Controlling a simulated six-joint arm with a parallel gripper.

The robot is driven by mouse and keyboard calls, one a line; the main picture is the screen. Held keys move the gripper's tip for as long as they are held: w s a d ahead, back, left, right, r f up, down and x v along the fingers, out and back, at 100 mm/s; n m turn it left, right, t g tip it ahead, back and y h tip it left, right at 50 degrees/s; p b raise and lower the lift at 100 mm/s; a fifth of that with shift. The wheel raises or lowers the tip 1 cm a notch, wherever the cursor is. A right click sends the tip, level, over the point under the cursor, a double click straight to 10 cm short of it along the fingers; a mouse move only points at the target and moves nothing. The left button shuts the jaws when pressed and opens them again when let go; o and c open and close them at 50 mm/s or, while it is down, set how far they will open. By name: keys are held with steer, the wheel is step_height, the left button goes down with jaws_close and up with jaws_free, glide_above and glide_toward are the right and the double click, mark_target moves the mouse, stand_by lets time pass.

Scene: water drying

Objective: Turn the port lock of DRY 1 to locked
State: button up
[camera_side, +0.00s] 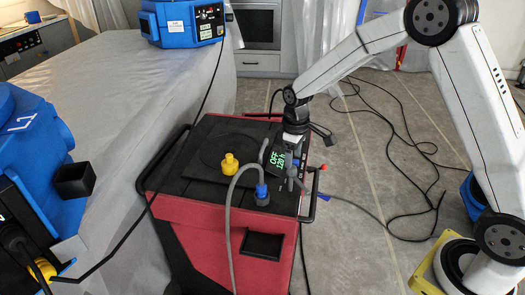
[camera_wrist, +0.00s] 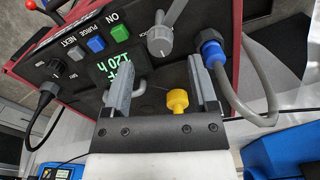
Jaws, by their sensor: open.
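The red dryer (camera_side: 185,222) with a black top stands in the middle of the side view. In the wrist view its panel has a grey knob (camera_wrist: 160,40) with a narrow grip, which looks like the port lock; its label is not readable. A blue hose connector (camera_wrist: 211,50) with a grey hose sits right of the knob. My gripper (camera_wrist: 156,74) is open and empty, its fingers pointing toward the panel, with the knob beyond them. In the side view my gripper (camera_side: 293,140) is over the panel end of the dryer, and partly hides the panel.
The display (camera_wrist: 115,70) reads OFF and 120 h. Beside it are green (camera_wrist: 118,32), blue (camera_wrist: 96,45) and grey (camera_wrist: 75,54) buttons. A yellow fitting (camera_side: 230,163) stands on the dryer's top. The grey hose (camera_side: 231,205) arches near my gripper. Cables (camera_side: 405,145) lie on the floor.

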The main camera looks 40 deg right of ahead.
steer(key=shift+f, duration=2.05)
jaws_close()
